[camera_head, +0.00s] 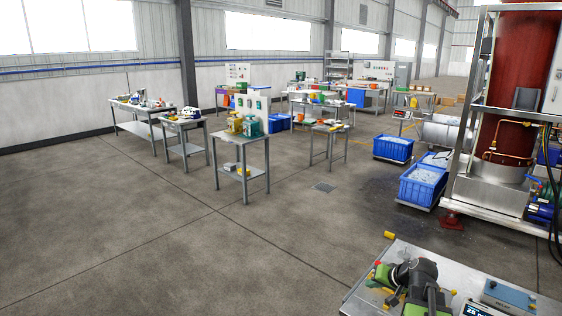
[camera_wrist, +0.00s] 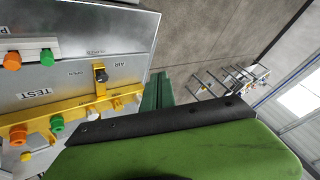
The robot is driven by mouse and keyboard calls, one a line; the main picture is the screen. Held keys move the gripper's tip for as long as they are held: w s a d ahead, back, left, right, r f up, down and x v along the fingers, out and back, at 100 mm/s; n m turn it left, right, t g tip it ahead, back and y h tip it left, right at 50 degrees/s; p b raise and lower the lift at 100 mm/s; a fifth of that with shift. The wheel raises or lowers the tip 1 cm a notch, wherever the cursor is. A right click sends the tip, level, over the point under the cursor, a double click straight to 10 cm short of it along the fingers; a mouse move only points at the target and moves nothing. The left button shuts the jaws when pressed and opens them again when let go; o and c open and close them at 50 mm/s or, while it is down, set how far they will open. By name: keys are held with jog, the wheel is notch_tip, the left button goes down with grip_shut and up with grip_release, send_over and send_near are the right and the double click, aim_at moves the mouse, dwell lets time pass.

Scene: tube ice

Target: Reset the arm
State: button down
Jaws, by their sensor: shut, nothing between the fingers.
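My gripper (camera_wrist: 158,122) fills the lower part of the wrist view as a large green piece with a black edge strip. Its jaws are shut with nothing between them. In the head view, my green and dark grey arm (camera_head: 418,274) is folded low over the near metal worktable (camera_head: 368,297). In the wrist view, a grey metal panel (camera_wrist: 120,72) marked TEST and AIR lies beside the gripper at the left, with a yellow strip, a black toggle and orange and green knobs. I cannot tell whether the gripper touches the panel.
A blue-topped box (camera_head: 508,296) is on the near table, right of my arm. Blue crates (camera_head: 423,186) with pale contents and a tall red-brown tank (camera_head: 522,80) in a metal frame stand at the right. Several worktables stand farther back. Open concrete floor (camera_head: 120,225) lies to the left.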

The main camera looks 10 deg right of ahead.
jog(key=w+a+f+n+g+y, duration=0.1)
jog(key=a+f+n+g, duration=0.15)
jog(key=a, duration=1.15)
jog(key=a+f+n+g, duration=0.1)
jog(key=a+n+g, duration=0.15)
jog(key=a, duration=1.15)
jog(key=s+a+f+n+g+h, duration=0.1)
jog(key=s+a+f+n, duration=0.1)
jog(key=s+a, duration=0.3)
jog(key=s+d, duration=0.1)
jog(key=s+d+g+h, duration=0.1)
jog(key=s+d+m+g, duration=0.1)
jog(key=shift+s+d+f+h, duration=0.15)
jog(key=shift+f+h, duration=0.1)
jog(key=shift+h, duration=0.15)
